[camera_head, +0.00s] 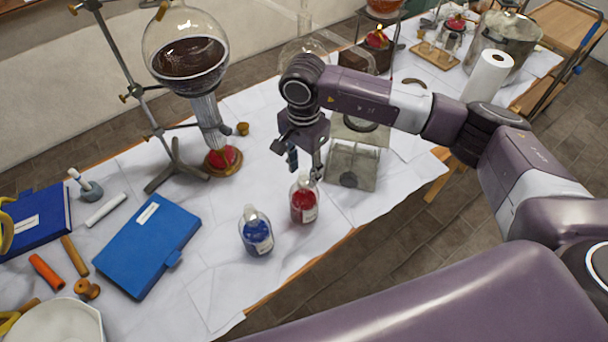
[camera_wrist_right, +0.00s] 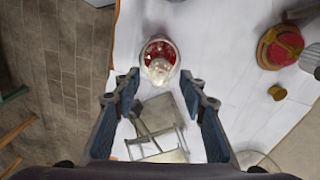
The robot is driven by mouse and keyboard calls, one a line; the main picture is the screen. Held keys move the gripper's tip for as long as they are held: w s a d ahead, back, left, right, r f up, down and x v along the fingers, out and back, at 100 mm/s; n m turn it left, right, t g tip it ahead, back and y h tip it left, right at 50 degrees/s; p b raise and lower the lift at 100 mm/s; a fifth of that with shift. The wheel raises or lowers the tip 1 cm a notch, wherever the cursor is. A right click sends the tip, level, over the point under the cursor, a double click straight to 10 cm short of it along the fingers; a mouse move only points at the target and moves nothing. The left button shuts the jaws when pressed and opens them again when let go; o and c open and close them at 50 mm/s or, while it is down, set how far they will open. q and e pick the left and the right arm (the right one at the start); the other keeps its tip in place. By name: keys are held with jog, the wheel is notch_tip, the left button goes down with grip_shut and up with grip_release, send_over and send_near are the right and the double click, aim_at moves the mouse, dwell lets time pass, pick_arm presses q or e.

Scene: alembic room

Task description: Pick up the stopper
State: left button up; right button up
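A small brown cork-like stopper (camera_head: 242,128) lies on the white-covered table beside the round-flask stand; it also shows at right in the right wrist view (camera_wrist_right: 277,92). A red bottle (camera_head: 303,204) and a blue bottle (camera_head: 256,236) stand near the table's front edge, each with a pale clear top. My right gripper (camera_head: 304,168) is open and empty just above the red bottle. In the right wrist view, the red bottle's clear top (camera_wrist_right: 160,71) lies just beyond the gap between the fingertips (camera_wrist_right: 160,88). I cannot tell which stopper is meant. My left gripper is not in view.
Blue books (camera_head: 148,245), a mortar-like bowl (camera_head: 55,325) and small tools fill the left. A paper roll (camera_head: 488,75) stands at back right.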

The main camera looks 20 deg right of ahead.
jog(key=c, duration=1)
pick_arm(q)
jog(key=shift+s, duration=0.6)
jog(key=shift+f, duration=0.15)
pick_arm(e)
jog(key=shift+r, duration=0.15)
jog(key=shift+r, duration=0.3)
notch_tip(320, 180, up, 18)
jog(key=b, duration=0.6)
pick_arm(q)
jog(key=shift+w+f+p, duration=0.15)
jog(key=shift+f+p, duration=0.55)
jog(key=shift+p, duration=0.05)
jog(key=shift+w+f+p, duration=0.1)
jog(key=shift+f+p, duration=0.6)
pick_arm(e)
notch_tip(320, 180, up, 4)
send_over(304, 174)
jog(key=shift+r, duration=0.1)
